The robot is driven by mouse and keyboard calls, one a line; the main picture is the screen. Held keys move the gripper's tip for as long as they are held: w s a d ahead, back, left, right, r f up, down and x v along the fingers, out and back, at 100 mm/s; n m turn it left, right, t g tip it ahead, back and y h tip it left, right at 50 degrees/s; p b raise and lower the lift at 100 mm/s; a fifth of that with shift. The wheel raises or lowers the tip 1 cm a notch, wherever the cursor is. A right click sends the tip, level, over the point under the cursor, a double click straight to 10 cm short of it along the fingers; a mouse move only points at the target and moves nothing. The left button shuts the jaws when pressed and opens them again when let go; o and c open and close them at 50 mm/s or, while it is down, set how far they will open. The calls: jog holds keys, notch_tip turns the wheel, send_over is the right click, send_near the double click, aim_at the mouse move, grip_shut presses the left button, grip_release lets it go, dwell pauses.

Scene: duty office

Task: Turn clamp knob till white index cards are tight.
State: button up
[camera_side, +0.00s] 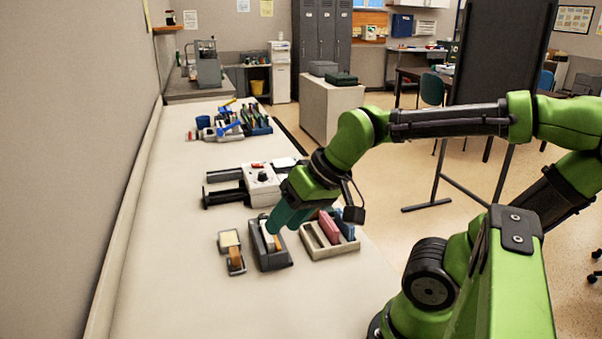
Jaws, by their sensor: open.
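My gripper (279,222) has teal fingers and points down over a dark grey holder (272,262) on the long bench. It is open, though the gap between the fingers is hard to see from here. A narrow pale and orange piece shows in the holder, partly behind the fingers. Behind the gripper lies a device with a white body (258,188) and black bars reaching left, with a small dark round part on top. My wrist covers its right side. I cannot tell for certain which part is the clamp knob or where the white index cards are.
A beige slotted rack (318,250) with pink and blue pieces stands just right of the gripper. A small item with a pale top and brown part (232,252) lies left. Coloured tools (230,125) lie farther back. The bench's near left is clear; a wall borders it.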

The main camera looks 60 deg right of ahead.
jog(key=w+d+m+g, duration=0.2)
jog(key=w+d+g, duration=0.1)
jog(key=w+d, duration=0.6)
jog(key=n+g+h, duration=0.2)
jog(key=n+g, duration=0.1)
jog(key=g, duration=0.1)
send_over(263, 215)
jog(key=shift+f, duration=1.45)
notch_tip(263, 215, down, 16)
jog(key=shift+a, duration=0.1)
jog(key=c, duration=0.8)
jog(key=shift+o, duration=0.2)
